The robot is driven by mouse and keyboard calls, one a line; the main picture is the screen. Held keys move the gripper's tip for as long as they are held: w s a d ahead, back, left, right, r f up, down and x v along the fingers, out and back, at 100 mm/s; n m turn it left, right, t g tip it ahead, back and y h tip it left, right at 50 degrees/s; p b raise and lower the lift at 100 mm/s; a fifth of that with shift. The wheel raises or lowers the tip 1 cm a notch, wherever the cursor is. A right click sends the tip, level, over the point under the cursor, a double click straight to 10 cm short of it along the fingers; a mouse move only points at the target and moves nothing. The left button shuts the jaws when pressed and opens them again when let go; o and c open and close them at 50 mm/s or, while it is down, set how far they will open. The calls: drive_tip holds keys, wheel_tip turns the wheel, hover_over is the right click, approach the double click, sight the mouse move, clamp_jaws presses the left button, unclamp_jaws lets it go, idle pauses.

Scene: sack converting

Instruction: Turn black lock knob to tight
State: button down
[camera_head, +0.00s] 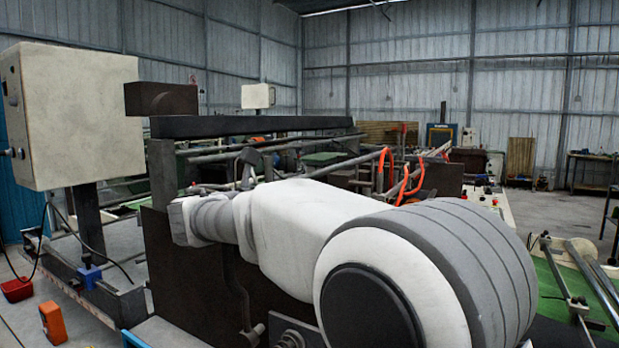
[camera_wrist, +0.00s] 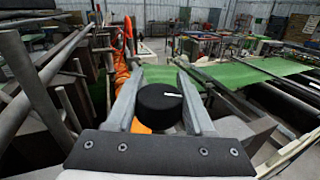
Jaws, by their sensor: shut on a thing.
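The black lock knob (camera_wrist: 158,106) sits in the middle of the wrist view, a round dark cap with a short white line on its top that points to the right. My gripper (camera_wrist: 160,80) has one grey finger on each side of it and is shut on it. Part of an orange thing shows beneath and left of the knob. In the head view my white and grey arm fills the foreground; I cannot make out the knob or the fingers there.
Orange curved tubing (camera_wrist: 121,65) rises just left of the fingers. Metal bars (camera_wrist: 48,70) run along the left. A green surface (camera_wrist: 235,76) with rails lies beyond and right. In the head view, a beige control box (camera_head: 80,115) stands left and a dark beam (camera_head: 250,126) crosses behind my arm.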

drive_tip(key=shift+s+m+g+p, duration=0.1)
drive_tip(key=shift+m+g+p, duration=0.2)
drive_tip(key=shift+g+p, duration=0.1)
drive_tip(key=shift+c, duration=1.4)
unclamp_jaws()
drive_tip(key=v, duration=1.7)
drive_tip(key=shift+a+f+p, duration=0.25)
drive_tip(key=shift+f+p, duration=0.1)
drive_tip(key=shift+p, duration=0.05)
